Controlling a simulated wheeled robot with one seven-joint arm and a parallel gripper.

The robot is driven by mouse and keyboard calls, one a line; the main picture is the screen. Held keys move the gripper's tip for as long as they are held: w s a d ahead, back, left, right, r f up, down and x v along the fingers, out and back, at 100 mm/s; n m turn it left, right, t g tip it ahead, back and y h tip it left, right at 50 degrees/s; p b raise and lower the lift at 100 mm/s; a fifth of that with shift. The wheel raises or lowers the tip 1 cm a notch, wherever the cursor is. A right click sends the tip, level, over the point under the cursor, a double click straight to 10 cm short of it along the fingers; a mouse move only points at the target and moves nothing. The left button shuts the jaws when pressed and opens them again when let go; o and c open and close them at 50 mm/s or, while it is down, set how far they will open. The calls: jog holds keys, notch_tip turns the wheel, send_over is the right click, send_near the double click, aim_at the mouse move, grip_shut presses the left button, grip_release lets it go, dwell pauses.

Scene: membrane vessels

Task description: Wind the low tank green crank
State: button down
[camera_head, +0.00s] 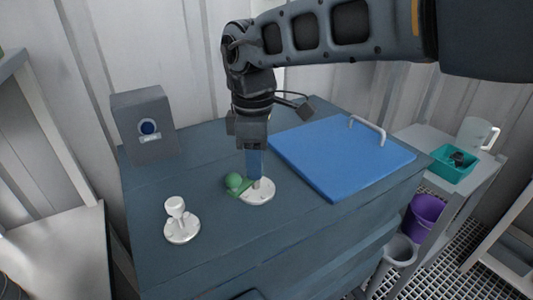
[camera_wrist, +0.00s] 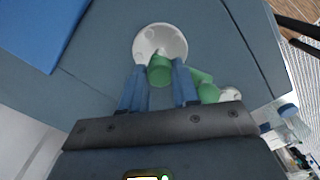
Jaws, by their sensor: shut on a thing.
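The green crank (camera_head: 237,183) is on a round white base (camera_head: 259,193) on top of the dark blue-grey tank. My gripper (camera_head: 254,176) points down over the base, its blue fingers at the crank's hub. In the wrist view, my gripper (camera_wrist: 158,88) has one finger on each side of the green hub (camera_wrist: 160,69) and is shut on it. The crank's arm and rounded green knob (camera_wrist: 208,93) stick out to the right there, partly behind the right finger. In the head view the knob lies left of my fingers.
A white valve handle (camera_head: 176,212) stands left of the crank. A grey box with a blue round face (camera_head: 146,123) is at the back left. A blue lid with a white handle (camera_head: 340,150) lies to the right. A side shelf holds a teal bin (camera_head: 452,167).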

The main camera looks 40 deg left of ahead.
dwell(0.3)
jog(key=c, duration=0.8)
grip_release()
jog(key=shift+r+b, duration=0.55)
jog(key=shift+r, duration=3.35)
jog(key=shift+c, duration=0.2)
